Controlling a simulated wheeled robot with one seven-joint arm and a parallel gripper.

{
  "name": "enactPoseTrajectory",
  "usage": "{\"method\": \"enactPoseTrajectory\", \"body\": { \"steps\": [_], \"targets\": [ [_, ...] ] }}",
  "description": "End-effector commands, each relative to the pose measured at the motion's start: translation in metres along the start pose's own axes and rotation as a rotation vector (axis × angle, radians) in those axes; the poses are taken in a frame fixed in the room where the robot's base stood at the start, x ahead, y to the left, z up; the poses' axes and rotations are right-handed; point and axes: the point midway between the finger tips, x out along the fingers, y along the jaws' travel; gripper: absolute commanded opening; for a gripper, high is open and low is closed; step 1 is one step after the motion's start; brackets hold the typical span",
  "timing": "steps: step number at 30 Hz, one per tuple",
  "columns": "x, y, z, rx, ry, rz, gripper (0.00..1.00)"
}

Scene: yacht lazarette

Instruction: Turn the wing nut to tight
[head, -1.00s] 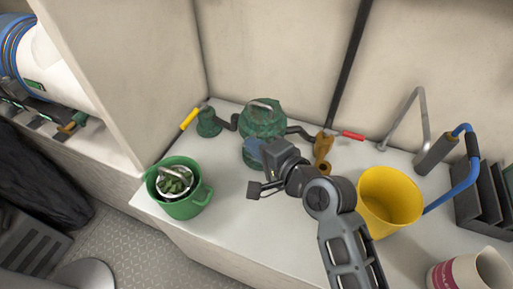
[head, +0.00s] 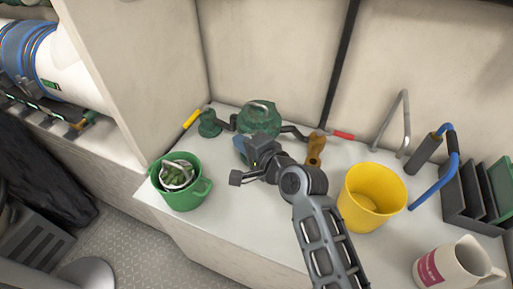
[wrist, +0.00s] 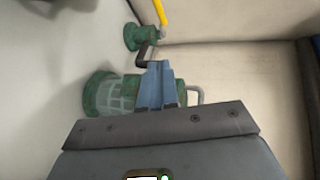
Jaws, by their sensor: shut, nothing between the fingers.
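A green, weathered strainer (head: 262,121) stands on the white counter, with a metal loop on top. Its clear-sided body shows in the wrist view (wrist: 116,95). I cannot make out a wing nut for certain; my gripper and wrist hide part of the strainer. My gripper (head: 239,145) is in front of the strainer, at its lower left in the head view. Its blue fingers (wrist: 155,66) are shut together and empty in the wrist view, and overlap the strainer's edge there. Contact cannot be told.
A green valve (head: 209,124) with a yellow handle (head: 192,119) is at left, a brown valve (head: 315,148) with a red handle (head: 343,135) at right. A green pot (head: 186,197), yellow bucket (head: 357,216), blue-handled pump (head: 428,158) and white jug (head: 447,265) stand around.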

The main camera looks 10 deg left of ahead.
Motion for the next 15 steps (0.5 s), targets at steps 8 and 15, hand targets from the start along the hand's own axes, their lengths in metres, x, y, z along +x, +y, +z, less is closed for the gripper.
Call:
{"method": "enactPoseTrajectory", "body": {
  "steps": [8, 15],
  "targets": [
    [0.015, -0.006, 0.009, -0.004, -0.009, 0.000, 0.00],
    [0.020, -0.007, 0.011, -0.004, -0.008, 0.000, 0.00]
  ]
}}
